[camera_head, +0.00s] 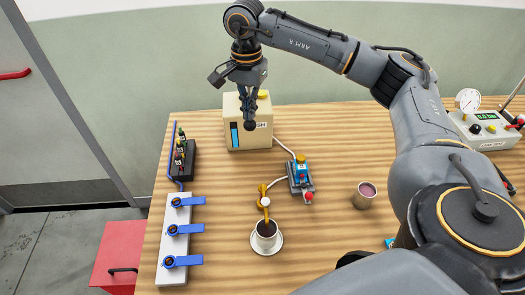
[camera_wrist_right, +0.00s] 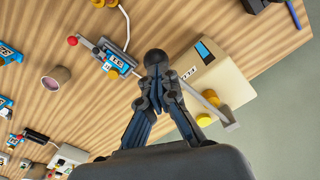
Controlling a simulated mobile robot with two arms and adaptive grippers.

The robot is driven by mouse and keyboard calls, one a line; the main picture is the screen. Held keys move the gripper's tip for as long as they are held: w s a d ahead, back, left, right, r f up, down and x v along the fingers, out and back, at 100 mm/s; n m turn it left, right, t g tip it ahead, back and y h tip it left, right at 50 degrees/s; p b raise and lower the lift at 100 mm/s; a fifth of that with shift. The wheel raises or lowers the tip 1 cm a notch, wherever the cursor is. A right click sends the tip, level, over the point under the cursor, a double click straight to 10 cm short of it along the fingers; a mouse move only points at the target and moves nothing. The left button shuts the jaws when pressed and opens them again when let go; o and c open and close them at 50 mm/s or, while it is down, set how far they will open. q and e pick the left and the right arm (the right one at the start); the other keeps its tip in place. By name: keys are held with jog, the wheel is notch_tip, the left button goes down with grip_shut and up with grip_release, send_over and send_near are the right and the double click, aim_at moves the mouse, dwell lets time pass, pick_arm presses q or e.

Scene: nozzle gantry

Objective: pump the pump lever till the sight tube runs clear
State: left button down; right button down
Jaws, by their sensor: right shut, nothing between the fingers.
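My right gripper (camera_head: 249,122) is shut and empty, its fingertips pointing down in front of a cream box (camera_head: 262,133). In the right wrist view the shut fingertips (camera_wrist_right: 155,58) show apart from any handle. The box has a dark upright window with blue in it (camera_head: 235,135), perhaps the sight tube, and a yellow knob (camera_head: 263,94) on top. In the right wrist view a grey bar (camera_wrist_right: 217,108) runs along the box near its yellow knobs; I cannot tell whether it is the pump lever. The gripper partly hides the box front and label. My left gripper is out of view.
A blue block with a red-ended handle (camera_head: 301,172) joins by hoses to the box and a yellow nozzle (camera_head: 264,196) over a cup of dark liquid (camera_head: 266,236). A blue-handled valve panel (camera_head: 173,255) stands left, a brown-topped cup (camera_head: 364,196) right.

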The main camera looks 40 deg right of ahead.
aim_at(250, 125)
jog(key=shift+r+p, duration=1.9)
jog(key=shift+r, duration=1.3)
jog(key=shift+f, duration=0.1)
jog(key=shift+f+b, duration=4.3)
jog(key=shift+f, duration=1.55)
jog(key=shift+r, duration=0.15)
notch_tip(250, 125, up, 12)
jog(key=p, duration=0.8)
jog(key=shift+f, duration=0.2)
jog(key=shift+f, duration=0.2)
